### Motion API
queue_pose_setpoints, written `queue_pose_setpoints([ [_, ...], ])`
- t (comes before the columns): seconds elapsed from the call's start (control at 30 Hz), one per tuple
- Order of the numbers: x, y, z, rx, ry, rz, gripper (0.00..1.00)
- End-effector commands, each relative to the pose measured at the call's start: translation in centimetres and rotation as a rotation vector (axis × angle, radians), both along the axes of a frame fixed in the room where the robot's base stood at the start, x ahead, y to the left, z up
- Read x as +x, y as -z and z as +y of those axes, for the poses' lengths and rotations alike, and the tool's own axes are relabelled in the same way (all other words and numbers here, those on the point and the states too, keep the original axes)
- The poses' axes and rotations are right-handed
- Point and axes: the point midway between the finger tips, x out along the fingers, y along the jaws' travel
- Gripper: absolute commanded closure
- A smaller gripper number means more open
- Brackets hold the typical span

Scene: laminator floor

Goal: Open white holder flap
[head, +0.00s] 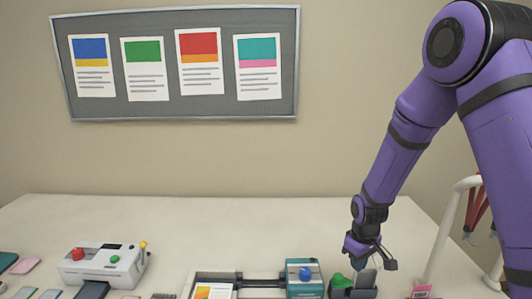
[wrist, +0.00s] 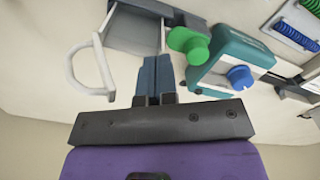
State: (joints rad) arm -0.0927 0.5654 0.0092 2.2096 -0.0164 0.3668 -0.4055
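My gripper (wrist: 156,62) points down at a dark grey box (wrist: 180,10) in the wrist view; its two blue-grey fingers lie side by side with nothing visible between them. The box holds a light grey panel (wrist: 138,30) and a green knob (wrist: 188,42) at its side. In the head view my gripper (head: 368,262) is just above this box (head: 352,293), near its upright grey plate (head: 368,278). A white loop (wrist: 70,75) stands beside the fingers in the wrist view.
A teal block with a blue knob (head: 305,274) stands left of the box. A white tubular stand (head: 446,235) with red hanging items (head: 476,212) rises at the right. A white control box (head: 103,265) sits at the left. The table's back middle is clear.

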Motion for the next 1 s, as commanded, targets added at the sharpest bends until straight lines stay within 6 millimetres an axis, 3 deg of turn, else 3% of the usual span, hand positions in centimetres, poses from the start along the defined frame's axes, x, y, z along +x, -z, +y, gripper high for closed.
queue_pose_setpoints([
  [1.0, 0.0, -1.6, -1.2, 0.001, -0.002, 0.0, 1.0],
])
